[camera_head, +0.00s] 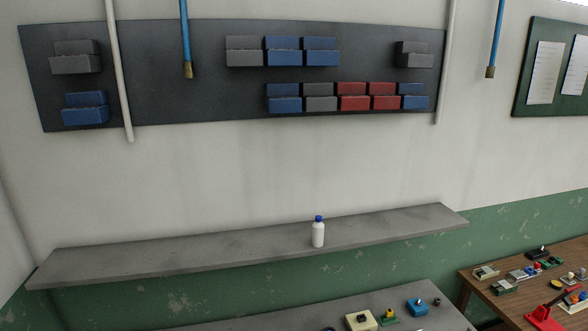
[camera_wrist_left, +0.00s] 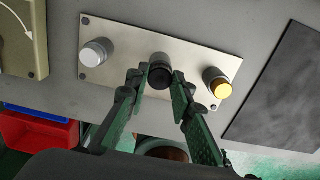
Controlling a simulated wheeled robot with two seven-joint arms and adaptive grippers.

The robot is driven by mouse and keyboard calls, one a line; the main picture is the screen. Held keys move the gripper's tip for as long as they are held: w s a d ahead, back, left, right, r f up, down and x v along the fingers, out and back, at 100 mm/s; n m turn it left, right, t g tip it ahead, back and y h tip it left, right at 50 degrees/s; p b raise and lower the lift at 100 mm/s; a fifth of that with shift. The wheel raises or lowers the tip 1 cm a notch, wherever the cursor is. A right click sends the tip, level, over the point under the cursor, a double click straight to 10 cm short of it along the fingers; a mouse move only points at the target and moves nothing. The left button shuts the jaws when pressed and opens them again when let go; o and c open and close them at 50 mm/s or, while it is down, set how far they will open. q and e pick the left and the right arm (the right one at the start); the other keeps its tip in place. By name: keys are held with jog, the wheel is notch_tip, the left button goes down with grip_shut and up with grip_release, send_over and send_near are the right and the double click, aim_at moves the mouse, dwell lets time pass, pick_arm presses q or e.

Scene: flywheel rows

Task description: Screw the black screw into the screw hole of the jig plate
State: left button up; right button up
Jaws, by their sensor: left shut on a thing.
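In the left wrist view, the jig plate (camera_wrist_left: 120,42) is a pale metal rectangle lying on the grey surface. The black screw (camera_wrist_left: 160,72) is at the middle of the plate, its round head between the fingertips of my left gripper (camera_wrist_left: 158,80). The left gripper is shut on the black screw. The screw hides what is under it, so I cannot tell how deep it sits. A silver screw (camera_wrist_left: 95,52) stands towards the plate's left end and a gold screw (camera_wrist_left: 219,87) towards its right end. My right gripper is in neither view.
A dark flat panel (camera_wrist_left: 285,90) lies right of the plate, and a beige part (camera_wrist_left: 22,50) at upper left. A red bin (camera_wrist_left: 45,132) is at lower left. In the head view, a white bottle (camera_head: 318,233) stands on the grey shelf (camera_head: 200,245); small devices sit on the benches below.

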pick_arm(q)
jog(key=shift+r+m+p, duration=0.1)
jog(key=shift+m+p, duration=0.5)
jog(key=shift+m, duration=0.5)
grip_shut()
jog(key=shift+m+p, duration=0.35)
jog(key=shift+m, duration=1.05)
jog(key=shift+m+p, duration=0.55)
jog(key=shift+m, duration=0.45)
jog(key=m, duration=0.3)
jog(key=shift+p, duration=0.4)
